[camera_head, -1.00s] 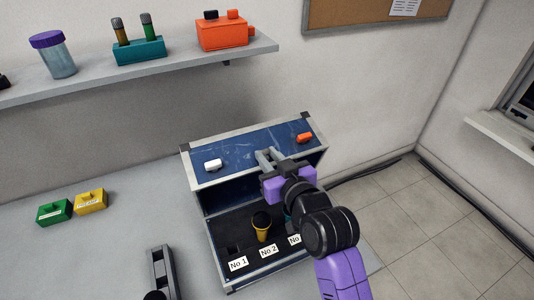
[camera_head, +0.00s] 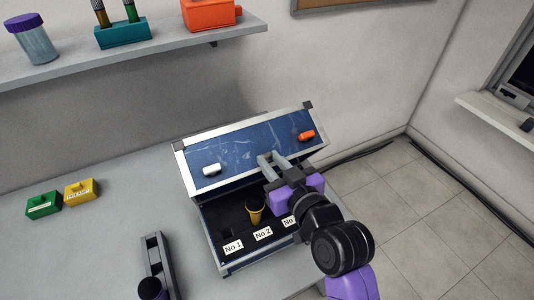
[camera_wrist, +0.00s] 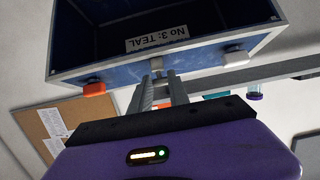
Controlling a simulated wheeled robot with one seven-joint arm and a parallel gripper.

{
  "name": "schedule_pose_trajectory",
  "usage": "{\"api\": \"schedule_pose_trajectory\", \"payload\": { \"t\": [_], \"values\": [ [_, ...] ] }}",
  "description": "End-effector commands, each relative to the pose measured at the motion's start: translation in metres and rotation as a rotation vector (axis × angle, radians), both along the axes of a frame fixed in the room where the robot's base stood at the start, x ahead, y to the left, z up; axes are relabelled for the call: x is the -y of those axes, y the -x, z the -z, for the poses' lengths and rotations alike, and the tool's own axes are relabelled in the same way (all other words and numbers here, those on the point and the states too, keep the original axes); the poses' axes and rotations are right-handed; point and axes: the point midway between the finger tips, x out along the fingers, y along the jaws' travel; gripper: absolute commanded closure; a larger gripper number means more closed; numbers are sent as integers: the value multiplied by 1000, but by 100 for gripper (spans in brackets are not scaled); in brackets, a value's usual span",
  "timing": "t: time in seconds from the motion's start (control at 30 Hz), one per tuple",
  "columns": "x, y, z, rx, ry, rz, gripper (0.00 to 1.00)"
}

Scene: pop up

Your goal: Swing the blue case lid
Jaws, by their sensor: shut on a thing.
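The blue case (camera_head: 215,240) with grey metal edging stands on the grey table. Its lid (camera_head: 245,150) is partly open and slopes down toward the front, with a white latch (camera_head: 211,170) and an orange latch (camera_head: 307,135). My gripper (camera_head: 270,160) is at the middle of the lid's front part. In the wrist view, its fingers (camera_wrist: 157,85) are shut on a small grey tab (camera_wrist: 156,63) at the lid's edge. A yellow item (camera_head: 255,210) stands in the case behind the No 2 label. My gripper hides the No 3 slot from above.
Green (camera_head: 43,204) and yellow (camera_head: 82,190) blocks lie on the table at left. A dark grey holder (camera_head: 155,262) stands left of the case. A wall shelf (camera_head: 150,55) with a jar and racks hangs above.

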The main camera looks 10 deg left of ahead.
Motion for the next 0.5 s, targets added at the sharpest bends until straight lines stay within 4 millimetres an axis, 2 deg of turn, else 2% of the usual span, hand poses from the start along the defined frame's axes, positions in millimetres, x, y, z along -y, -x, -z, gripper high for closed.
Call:
{"api": "schedule_pose_trajectory", "payload": {
  "t": [0.17, 0.5],
  "values": [
    [6, 8, 6, -4, 2, 1, 100],
    [7, 9, 5, -2, 1, 1, 100]
  ]
}}
